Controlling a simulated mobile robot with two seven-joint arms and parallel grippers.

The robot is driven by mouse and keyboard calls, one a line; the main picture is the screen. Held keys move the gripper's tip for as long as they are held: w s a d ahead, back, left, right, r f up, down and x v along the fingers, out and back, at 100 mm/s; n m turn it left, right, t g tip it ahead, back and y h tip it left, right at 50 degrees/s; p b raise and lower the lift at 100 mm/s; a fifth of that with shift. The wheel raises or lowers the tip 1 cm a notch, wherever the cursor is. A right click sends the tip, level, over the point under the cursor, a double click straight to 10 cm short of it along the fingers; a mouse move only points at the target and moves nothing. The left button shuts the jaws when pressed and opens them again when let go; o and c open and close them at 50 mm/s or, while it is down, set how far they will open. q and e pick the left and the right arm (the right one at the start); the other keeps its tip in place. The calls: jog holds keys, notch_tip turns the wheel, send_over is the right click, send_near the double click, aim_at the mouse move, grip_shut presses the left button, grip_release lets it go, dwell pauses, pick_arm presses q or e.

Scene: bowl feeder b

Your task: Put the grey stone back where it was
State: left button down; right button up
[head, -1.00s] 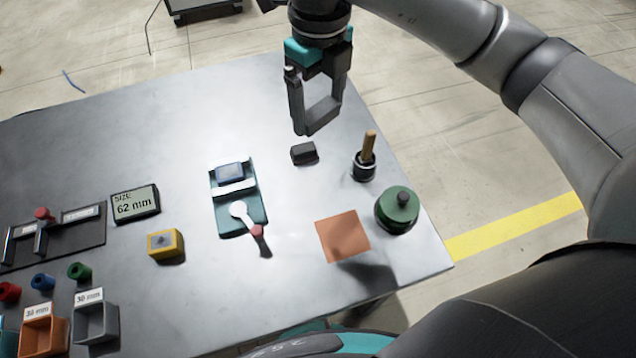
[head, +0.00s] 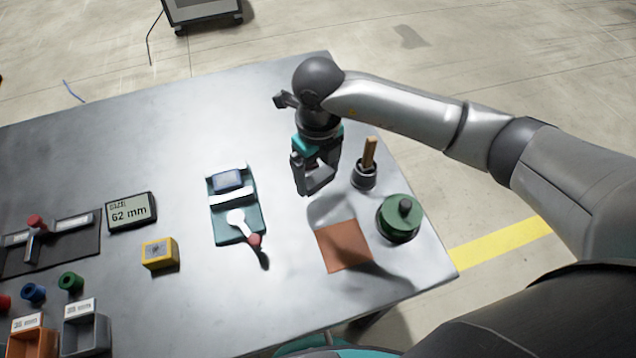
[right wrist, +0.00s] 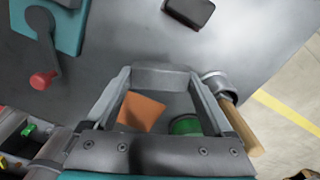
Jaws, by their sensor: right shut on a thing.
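My right gripper (head: 314,184) is shut on the grey stone (head: 317,181), a grey bar held crosswise between the fingertips. The stone also shows in the right wrist view (right wrist: 166,77). It is held above the table, behind a flat orange-brown square (head: 343,246) in the head view. The square lies bare on the table, and it also shows between the fingers in the right wrist view (right wrist: 141,112). My left gripper is in neither view.
A wooden-handled tool in a dark cup (head: 364,178) and a green round pot (head: 398,219) stand close on the right. A dark block (right wrist: 188,12) lies nearby. A teal fixture with a lever (head: 237,222) is to the left. The table's right edge is near.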

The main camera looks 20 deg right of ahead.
aim_at(318, 176)
jog(key=shift+f+b, duration=0.3)
jog(key=shift+f, duration=1.6)
jog(key=shift+f, duration=0.1)
jog(key=o, duration=1)
jog(key=shift+o, duration=0.2)
jog(key=shift+r, duration=0.2)
notch_tip(318, 176, up, 12)
jog(key=shift+f+p, duration=0.1)
jog(key=shift+p, duration=0.7)
